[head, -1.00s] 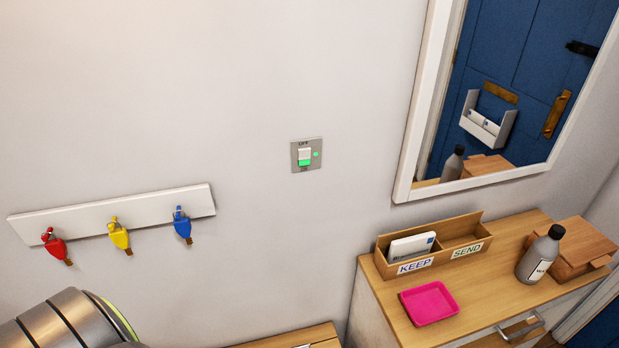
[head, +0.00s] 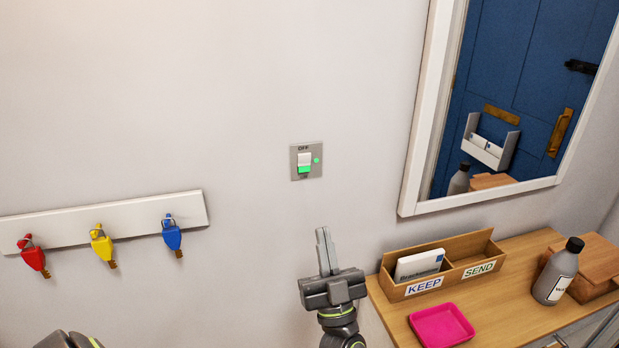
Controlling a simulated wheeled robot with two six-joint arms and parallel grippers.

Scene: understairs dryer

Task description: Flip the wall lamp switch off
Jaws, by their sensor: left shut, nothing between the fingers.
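My right gripper is not in view.
A white rail (head: 110,222) with red, yellow and blue keys hangs at left. At right are a mirror (head: 410,150), a KEEP/SEND letter box (head: 440,262), a pink tray (head: 441,325) and a grey bottle (head: 558,272) on a wooden top. The wall around the switch is clear.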

